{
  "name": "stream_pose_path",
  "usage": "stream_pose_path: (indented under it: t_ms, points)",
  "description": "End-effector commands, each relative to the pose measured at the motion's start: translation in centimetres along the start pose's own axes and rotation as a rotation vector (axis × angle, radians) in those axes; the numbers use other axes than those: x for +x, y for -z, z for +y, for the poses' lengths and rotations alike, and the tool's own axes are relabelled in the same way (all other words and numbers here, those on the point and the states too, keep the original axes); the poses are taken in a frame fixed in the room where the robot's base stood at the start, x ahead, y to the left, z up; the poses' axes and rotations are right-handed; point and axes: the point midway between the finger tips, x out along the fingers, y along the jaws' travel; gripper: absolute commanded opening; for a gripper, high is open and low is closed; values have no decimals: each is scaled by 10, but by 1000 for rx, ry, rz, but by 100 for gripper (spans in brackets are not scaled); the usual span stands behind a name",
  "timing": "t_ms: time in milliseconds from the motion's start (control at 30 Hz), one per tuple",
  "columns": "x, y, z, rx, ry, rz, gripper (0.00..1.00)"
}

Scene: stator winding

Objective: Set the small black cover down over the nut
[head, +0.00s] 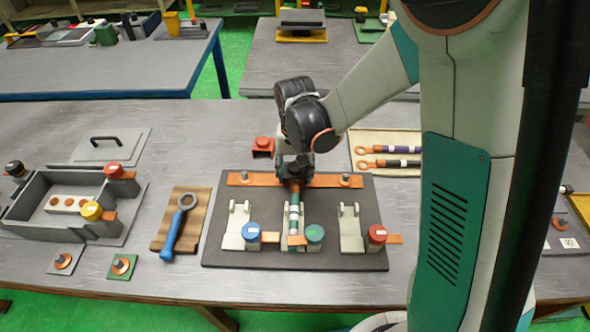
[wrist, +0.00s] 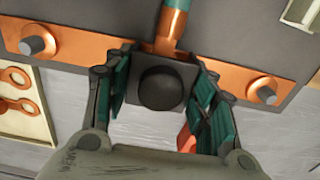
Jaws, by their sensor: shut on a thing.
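My gripper (head: 295,172) is over the middle of the orange copper bar (head: 330,181) at the back of the dark board (head: 225,205). In the wrist view its green-padded fingers (wrist: 162,80) are shut on the small black cover (wrist: 160,88), a square block with a round knob. The cover overlaps the middle of the bar, at the end of the striped lead (wrist: 174,20). I cannot tell whether it touches the bar. Any nut under it is hidden. A bolt (wrist: 38,46) and another bolt (wrist: 262,90) show uncovered on the bar's two sides.
A blue wrench (head: 178,225) lies on a wooden board to the left. Blue (head: 251,231), green (head: 314,233) and red (head: 376,235) capped posts stand along the dark board's front. A red block (head: 263,145) sits behind the board. A tan tray (head: 385,140) holds striped leads.

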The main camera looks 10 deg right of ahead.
Motion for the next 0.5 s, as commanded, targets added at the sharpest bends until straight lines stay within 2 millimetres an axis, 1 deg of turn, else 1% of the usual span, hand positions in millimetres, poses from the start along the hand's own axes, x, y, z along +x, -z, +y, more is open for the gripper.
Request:
stream_pose_path:
  t_ms: [500]
  points:
    - [3, 0, 0, 0, 0, 0, 31]
